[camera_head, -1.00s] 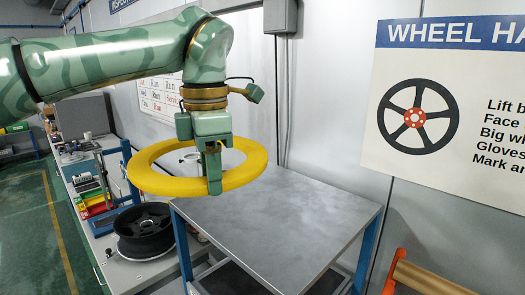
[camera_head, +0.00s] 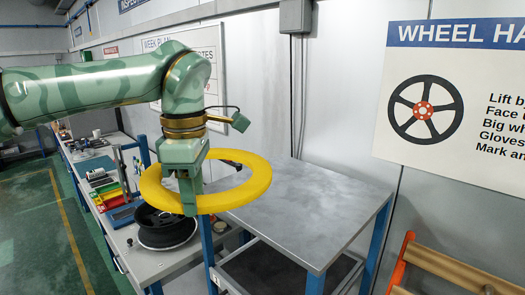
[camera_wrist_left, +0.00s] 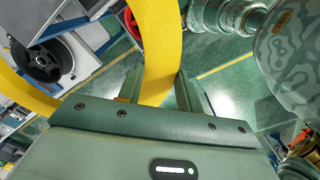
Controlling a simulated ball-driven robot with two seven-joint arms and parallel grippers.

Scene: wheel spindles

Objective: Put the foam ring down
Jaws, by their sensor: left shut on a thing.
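A large yellow foam ring (camera_head: 250,190) is held level in the air by my left gripper (camera_head: 188,205). The gripper is shut on the ring's near left side. The ring is above the left edge of a grey metal table (camera_head: 310,215), with its right part over the tabletop. In the left wrist view the ring's yellow band (camera_wrist_left: 157,60) passes between the two fingers (camera_wrist_left: 158,95). My right gripper is not in view.
A black wheel (camera_head: 165,228) lies on a bench (camera_head: 150,262) left of the table; it also shows in the left wrist view (camera_wrist_left: 45,60). An orange wooden-topped rack (camera_head: 440,262) stands at the lower right. A wall poster (camera_head: 455,90) hangs behind.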

